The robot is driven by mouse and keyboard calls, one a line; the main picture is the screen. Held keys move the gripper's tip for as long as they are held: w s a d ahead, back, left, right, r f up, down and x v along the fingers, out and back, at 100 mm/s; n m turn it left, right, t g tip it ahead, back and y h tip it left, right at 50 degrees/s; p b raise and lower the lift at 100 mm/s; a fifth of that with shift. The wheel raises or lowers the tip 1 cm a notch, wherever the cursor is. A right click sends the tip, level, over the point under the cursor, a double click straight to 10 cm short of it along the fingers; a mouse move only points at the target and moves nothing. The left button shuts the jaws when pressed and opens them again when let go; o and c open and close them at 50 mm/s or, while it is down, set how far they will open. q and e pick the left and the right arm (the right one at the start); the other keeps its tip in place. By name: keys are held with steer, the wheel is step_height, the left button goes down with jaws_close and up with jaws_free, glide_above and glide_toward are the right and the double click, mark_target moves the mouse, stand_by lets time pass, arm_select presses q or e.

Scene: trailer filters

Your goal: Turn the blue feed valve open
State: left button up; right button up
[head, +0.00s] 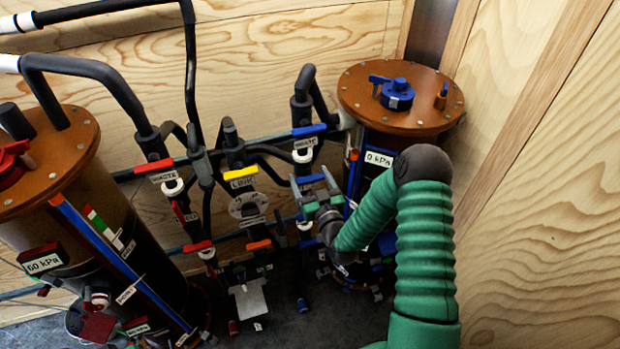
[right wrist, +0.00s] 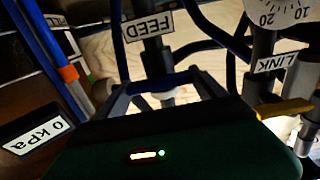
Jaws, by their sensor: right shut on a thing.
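The blue feed valve handle (head: 309,179) shows in the head view on the upright pipe left of the right-hand tank, lying crosswise to the pipe. My right gripper (head: 316,197) is at this valve, with my green arm reaching in from the lower right. The gripper is shut on the valve handle; its fingers hide part of the grip. In the right wrist view, the upside-down FEED label (right wrist: 149,26) is just beyond the fingers of my right gripper (right wrist: 165,88). My left gripper is out of view.
Another blue handle (head: 309,130) with a WASTE label is above. A yellow LINK handle (head: 240,174) and a gauge (head: 248,206) are to the left. The right tank (head: 400,98) reads 0 kPa, the left tank (head: 50,165) 60 kPa. Black hoses crowd the space.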

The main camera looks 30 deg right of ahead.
steer(key=shift+f+n, duration=0.15)
steer(key=shift+n, duration=0.15)
steer(key=n+b, duration=0.1)
steer(key=n, duration=0.1)
steer(key=n+b, duration=0.2)
steer(key=shift+a+f, duration=0.15)
steer(key=shift+a, duration=0.05)
steer(key=n+b, duration=0.4)
steer(key=n, duration=0.1)
steer(key=shift+f+n, duration=0.1)
steer(key=shift+n, duration=0.3)
steer(key=n+b, duration=0.2)
steer(key=n, duration=0.2)
steer(key=shift+a, duration=0.1)
steer(key=shift+f+n+b, duration=0.15)
steer(key=shift+n+b, duration=0.5)
steer(key=shift+n, duration=1.15)
steer(key=o, duration=1.2)
steer(key=shift+c, duration=0.2)
steer(key=shift+o, duration=0.9)
